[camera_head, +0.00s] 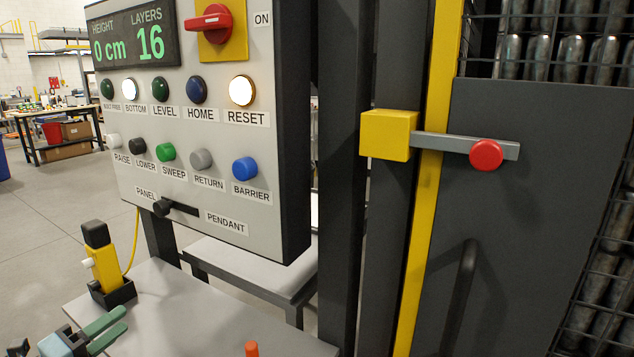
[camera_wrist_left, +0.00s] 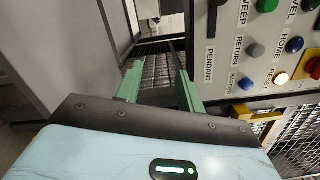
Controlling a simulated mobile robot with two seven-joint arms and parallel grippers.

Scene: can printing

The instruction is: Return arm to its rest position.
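My left gripper (camera_head: 121,320) shows at the bottom left of the head view, low over the edge of a grey table (camera_head: 190,310). In the left wrist view its two green fingers (camera_wrist_left: 159,78) stand apart with nothing between them. Most of the left arm is out of the frame. The control panel (camera_head: 215,125) is above and to the right of the gripper, not touched by it. Its display reads 0 cm and 16 layers, and the BOTTOM and RESET buttons are lit. My right gripper is not seen.
A yellow pendant (camera_head: 103,268) stands in a black holder on the table, close to the gripper. An orange peg-like thing (camera_head: 251,348) shows at the bottom edge. A dark door (camera_head: 540,190) with a grey latch bar (camera_head: 450,145) and caged cans (camera_head: 570,45) are to the right.

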